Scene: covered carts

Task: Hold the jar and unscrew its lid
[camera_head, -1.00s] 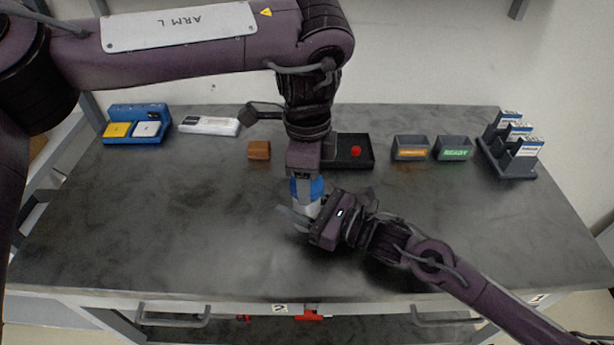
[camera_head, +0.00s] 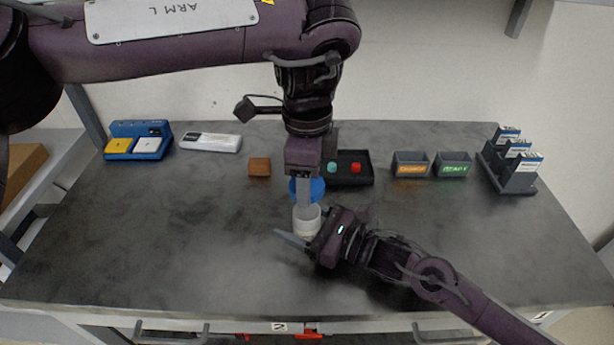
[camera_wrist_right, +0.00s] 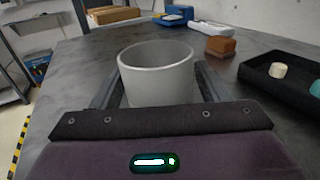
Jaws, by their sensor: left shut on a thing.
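The jar (camera_head: 308,222) is a pale, open-topped cylinder standing upright on the table. In the right wrist view its empty-looking mouth and near wall (camera_wrist_right: 157,82) show between my fingers. My right gripper (camera_head: 300,236) has one finger on each side of the jar and appears closed on it; the far finger is hidden in the head view. The blue round lid (camera_head: 318,188) is off the jar, just above and behind its mouth in the head view. My left gripper (camera_head: 305,190) points down and is shut on the lid, covering part of it.
Behind stand a brown block (camera_head: 259,167), a dark tray (camera_head: 346,181) with teal and red knobs, two labelled bins (camera_head: 410,171) (camera_head: 453,172) and a rack (camera_head: 512,185) at right. A blue device (camera_head: 122,153) and white case (camera_head: 210,142) are at back left. The left tabletop is clear.

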